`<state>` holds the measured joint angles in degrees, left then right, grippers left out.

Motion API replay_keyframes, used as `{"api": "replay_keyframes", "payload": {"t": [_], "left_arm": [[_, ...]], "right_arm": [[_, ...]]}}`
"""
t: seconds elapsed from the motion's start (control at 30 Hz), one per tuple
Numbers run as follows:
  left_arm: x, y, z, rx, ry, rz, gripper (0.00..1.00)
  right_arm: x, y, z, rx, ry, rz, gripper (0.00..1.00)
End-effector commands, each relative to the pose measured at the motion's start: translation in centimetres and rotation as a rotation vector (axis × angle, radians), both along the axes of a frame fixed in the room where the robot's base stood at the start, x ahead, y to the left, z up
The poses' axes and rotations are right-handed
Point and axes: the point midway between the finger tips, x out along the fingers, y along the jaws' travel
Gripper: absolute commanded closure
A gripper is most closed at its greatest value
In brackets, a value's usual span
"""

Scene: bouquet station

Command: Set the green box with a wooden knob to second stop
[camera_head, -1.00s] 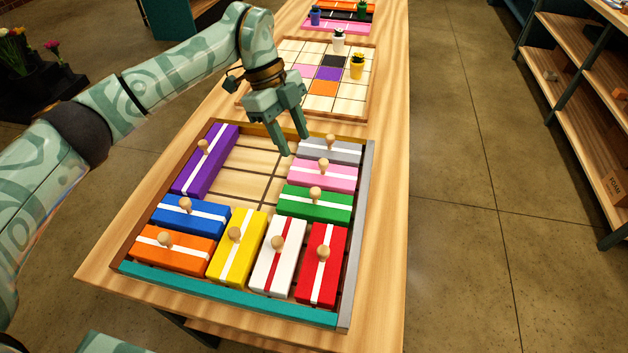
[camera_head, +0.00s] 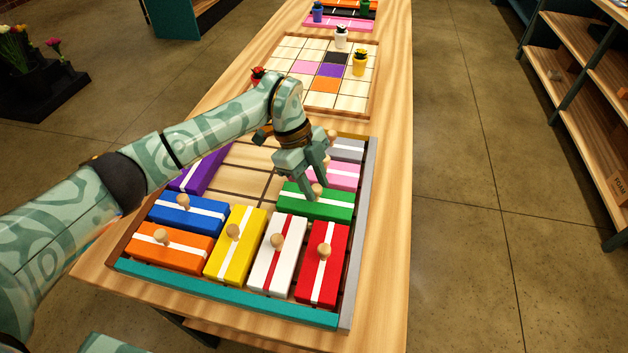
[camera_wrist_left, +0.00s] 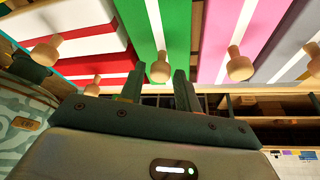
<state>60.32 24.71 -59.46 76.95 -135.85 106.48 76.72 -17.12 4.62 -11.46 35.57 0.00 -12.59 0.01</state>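The green box (camera_head: 325,204) with a white stripe and a wooden knob (camera_wrist_left: 161,70) lies at the right side of the framed tray (camera_head: 225,294). The pink box is behind it, and the white and red boxes are in front. My left gripper (camera_head: 316,192) is over the green box, pointing down at its knob. In the left wrist view its two fingers (camera_wrist_left: 157,82) are apart, with the knob showing in the gap just beyond the tips. I cannot tell whether they touch it. My right gripper is not in view.
Bare slatted floor (camera_head: 240,183) lies left of the green box. The blue box (camera_head: 187,213), yellow box (camera_head: 235,254), white box (camera_head: 277,262), red box (camera_head: 322,270) and orange box (camera_head: 172,248) fill the front. The pink box (camera_head: 344,175) and grey box (camera_head: 349,150) are behind.

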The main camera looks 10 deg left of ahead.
Motion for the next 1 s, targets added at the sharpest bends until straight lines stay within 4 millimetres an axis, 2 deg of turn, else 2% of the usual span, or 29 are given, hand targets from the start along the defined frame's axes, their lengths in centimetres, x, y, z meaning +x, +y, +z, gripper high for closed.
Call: {"api": "replay_keyframes", "payload": {"t": [0.03, 0.1, 0.3, 0.6, 0.7, 1.0], "left_arm": [[0.0, 0.0, 0.0, 0.0, 0.0, 0.0, 0.82], [0.0, 0.0, 0.0, 0.0, 0.0, 0.0, 1.0], [0.0, 0.8, 0.2, 0.002, 0.0, 0.003, 1.0], [0.0, 7.4, 0.3, 0.006, -0.001, 0.006, 1.0], [0.0, 8.5, 0.2, 0.003, -0.001, 0.002, 1.0], [0.0, 8.8, 0.0, 0.0, -0.001, -0.001, 1.0]], "right_arm": [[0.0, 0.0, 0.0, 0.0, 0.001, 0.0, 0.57], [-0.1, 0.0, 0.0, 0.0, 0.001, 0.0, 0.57], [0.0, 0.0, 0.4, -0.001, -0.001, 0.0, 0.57], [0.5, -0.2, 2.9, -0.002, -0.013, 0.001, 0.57], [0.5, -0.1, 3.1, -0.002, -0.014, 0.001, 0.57], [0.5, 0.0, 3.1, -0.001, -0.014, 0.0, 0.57]]}}
